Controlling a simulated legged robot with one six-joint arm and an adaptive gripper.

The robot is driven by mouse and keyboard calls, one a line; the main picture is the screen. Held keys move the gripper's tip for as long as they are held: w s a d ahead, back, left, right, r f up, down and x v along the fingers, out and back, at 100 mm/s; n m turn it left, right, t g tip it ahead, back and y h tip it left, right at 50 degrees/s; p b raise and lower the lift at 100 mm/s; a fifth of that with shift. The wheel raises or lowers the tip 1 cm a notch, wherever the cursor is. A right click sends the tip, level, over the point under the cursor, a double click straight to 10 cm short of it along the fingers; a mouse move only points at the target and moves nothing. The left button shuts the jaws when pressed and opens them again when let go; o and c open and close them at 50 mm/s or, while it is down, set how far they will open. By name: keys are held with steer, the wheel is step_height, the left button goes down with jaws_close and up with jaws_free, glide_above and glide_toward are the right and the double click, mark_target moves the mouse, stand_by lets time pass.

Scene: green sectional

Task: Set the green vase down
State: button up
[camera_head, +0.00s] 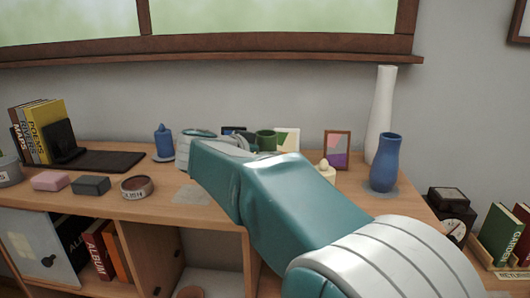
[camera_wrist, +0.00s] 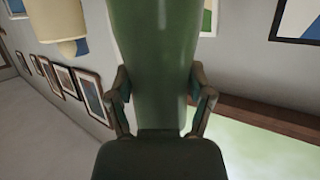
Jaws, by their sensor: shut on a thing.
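The green vase (camera_wrist: 155,50) fills the upper middle of the wrist view, upright in that picture. My gripper (camera_wrist: 161,92) is shut on it, with one finger on each side. The vase's far end runs out of the top of the frame. In the head view my teal arm reaches over the wooden cabinet top (camera_head: 155,210) and hides the gripper. A dark green rounded thing (camera_head: 266,140) shows just behind my arm; I cannot tell whether it is the held vase. No contact between the held vase and a surface can be seen.
A grey patch (camera_head: 188,196) lies bare left of my arm. A blue vase (camera_head: 385,163), tall white vase (camera_head: 380,115) and picture frame (camera_head: 337,150) stand to the right.

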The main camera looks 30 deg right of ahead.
steer(key=shift+a, duration=0.25)
steer(key=o, duration=1.3)
steer(key=shift+a, duration=0.7)
steer(key=shift+d, duration=0.45)
steer(key=v, duration=1.2)
steer(key=shift+r, duration=0.2)
